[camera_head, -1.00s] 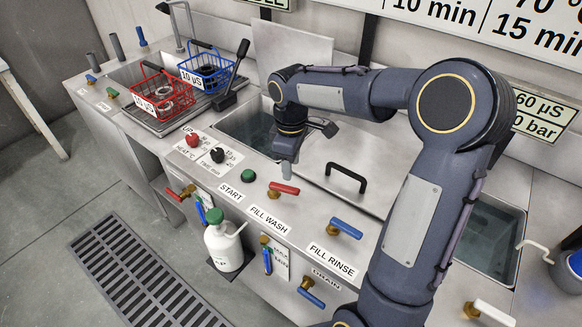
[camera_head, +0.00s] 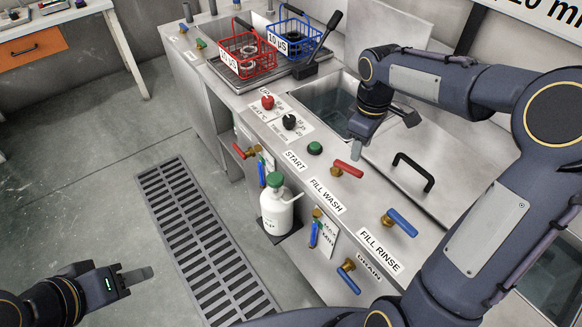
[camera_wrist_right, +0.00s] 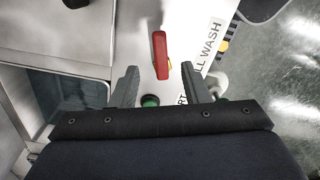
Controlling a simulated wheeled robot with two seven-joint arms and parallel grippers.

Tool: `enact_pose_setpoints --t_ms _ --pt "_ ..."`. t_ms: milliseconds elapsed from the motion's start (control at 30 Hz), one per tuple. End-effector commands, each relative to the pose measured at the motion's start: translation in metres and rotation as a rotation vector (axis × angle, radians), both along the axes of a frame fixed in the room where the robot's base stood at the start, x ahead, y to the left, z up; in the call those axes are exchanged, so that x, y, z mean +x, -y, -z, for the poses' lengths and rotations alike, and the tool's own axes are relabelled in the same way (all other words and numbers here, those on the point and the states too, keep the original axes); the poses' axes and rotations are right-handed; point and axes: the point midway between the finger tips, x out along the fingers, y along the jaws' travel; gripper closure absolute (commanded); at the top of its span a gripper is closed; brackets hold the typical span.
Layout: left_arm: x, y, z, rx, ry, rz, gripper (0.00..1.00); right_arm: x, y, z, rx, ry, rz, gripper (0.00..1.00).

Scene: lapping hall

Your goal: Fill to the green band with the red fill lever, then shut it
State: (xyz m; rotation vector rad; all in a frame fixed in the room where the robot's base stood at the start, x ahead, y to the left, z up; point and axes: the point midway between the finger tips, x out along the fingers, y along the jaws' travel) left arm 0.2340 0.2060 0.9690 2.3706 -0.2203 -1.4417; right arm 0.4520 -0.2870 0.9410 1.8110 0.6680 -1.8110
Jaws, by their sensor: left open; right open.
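The red fill lever (camera_head: 348,168) sits on the steel top above the FILL WASH label (camera_head: 326,195), on a brass valve. In the right wrist view the red lever (camera_wrist_right: 160,55) lies ahead of my fingertips, roughly in line with the gap between them. My right gripper (camera_head: 357,150) hangs just behind the lever in the head view. In the wrist view my right gripper (camera_wrist_right: 162,82) is open and empty. My left gripper (camera_head: 133,278) is low over the floor at the lower left, away from the bench. The tank (camera_head: 330,105) holds liquid. I cannot make out a green band.
A green START button (camera_head: 315,148) and two knobs are left of the lever. A blue lever (camera_head: 400,222) stands by FILL RINSE. A black lid handle (camera_head: 414,171) is to the right. Baskets (camera_head: 245,52) stand behind.

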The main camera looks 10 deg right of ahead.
Motion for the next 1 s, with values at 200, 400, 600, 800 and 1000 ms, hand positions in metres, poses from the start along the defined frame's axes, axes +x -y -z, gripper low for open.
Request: enact_pose_setpoints --t_ms 200,400,600,800,1000 --pt "0.0 0.0 0.027 0.0 0.0 0.0 0.58 -0.001 0.005 0.011 0.024 0.025 0.012 0.58" --pt "0.0 0.0 0.105 0.0 -0.001 0.0 0.58 -0.01 0.018 0.024 0.13 0.135 0.031 0.58" --pt "0.0 0.0 0.156 0.0 -0.001 0.0 0.58 -0.024 0.024 0.017 0.223 0.253 0.014 0.58" --pt "0.0 0.0 0.167 0.0 0.0 0.0 0.58 -0.029 0.025 0.01 0.256 0.3 -0.001 0.58" --pt "0.0 0.0 0.173 0.0 0.001 0.0 0.58 -0.022 0.018 0.035 0.258 0.295 -0.002 0.58"
